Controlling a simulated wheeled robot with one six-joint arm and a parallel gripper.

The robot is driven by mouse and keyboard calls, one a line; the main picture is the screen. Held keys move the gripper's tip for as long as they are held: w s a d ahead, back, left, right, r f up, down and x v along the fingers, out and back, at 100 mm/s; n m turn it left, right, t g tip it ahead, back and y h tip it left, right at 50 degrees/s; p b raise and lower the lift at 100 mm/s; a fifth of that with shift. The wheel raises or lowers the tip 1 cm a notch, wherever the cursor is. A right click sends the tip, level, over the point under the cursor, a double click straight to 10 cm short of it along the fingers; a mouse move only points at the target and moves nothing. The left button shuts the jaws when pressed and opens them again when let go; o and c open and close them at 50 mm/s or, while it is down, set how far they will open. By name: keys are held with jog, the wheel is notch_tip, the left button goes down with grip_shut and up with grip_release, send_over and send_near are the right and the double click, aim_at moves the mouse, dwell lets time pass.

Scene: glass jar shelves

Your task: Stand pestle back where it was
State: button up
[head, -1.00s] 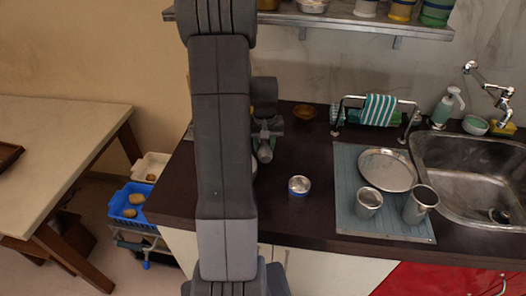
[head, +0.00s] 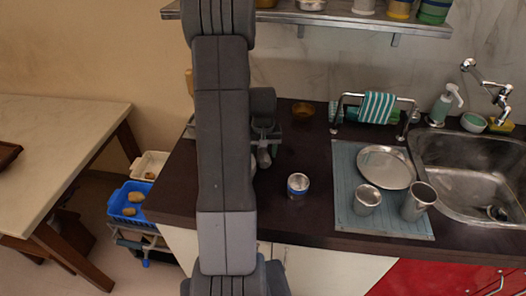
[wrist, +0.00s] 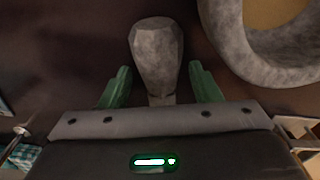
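The pestle (wrist: 157,52) is grey stone with a thick rounded end, seen in the middle of the wrist view. Its thick end points away from my palm, and its narrower neck lies between my two green fingers. My gripper (wrist: 160,84) is open, with gaps showing on both sides of the neck. The far end of the pestle is hidden by my palm. The grey mortar (wrist: 240,50) is at the upper right, apart from the pestle. In the head view, my gripper (head: 266,136) is low over the counter, and the pestle (head: 264,158) shows just below it.
A brown bowl (head: 303,110) is behind. A drying mat (head: 350,215) carries a plate and two metal cups. The sink (head: 475,165) is at right, a shelf (head: 350,22) above.

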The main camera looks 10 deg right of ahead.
jog(key=shift+r, duration=0.1)
jog(key=shift+o, duration=0.2)
notch_tip(320, 180, up, 12)
jog(key=shift+s+f, duration=0.2)
jog(key=shift+s, duration=0.15)
jog(key=shift+o, duration=0.2)
jog(key=shift+r+b, duration=0.1)
jog(key=shift+b, duration=0.3)
jog(key=shift+g, duration=0.3)
jog(key=f+b, duration=0.4)
jog(key=b, duration=0.1)
jog(key=f+b, duration=0.2)
jog(key=b, duration=0.1)
jog(key=shift+w, duration=0.3)
jog(key=shift+w+f, duration=0.2)
jog(key=shift+f, duration=2.9)
